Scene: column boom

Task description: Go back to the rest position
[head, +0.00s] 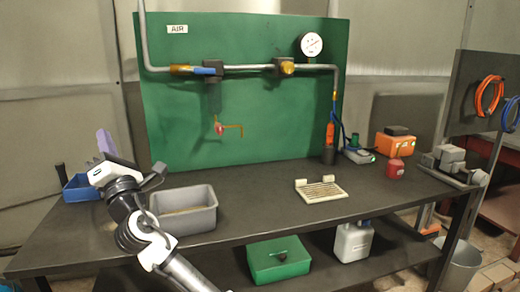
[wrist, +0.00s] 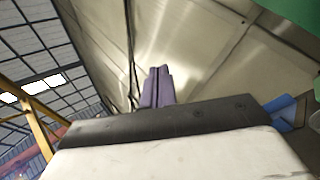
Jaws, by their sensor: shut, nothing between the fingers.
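My gripper (head: 105,141) is at the left of the head view, raised above the left end of the dark workbench (head: 260,195). Its purple fingers point up. In the wrist view the fingers (wrist: 157,87) stand together past the dark edge of the gripper body, with nothing between them. They are apart from everything around them, with the pale wall panels behind.
A grey bin (head: 185,222) and a blue bin (head: 78,189) are near my arm on the bench. A green board (head: 180,120) with an air pipe stands behind. A slotted tray (head: 320,197) lies mid-bench. Open bench lies between the bin and tray.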

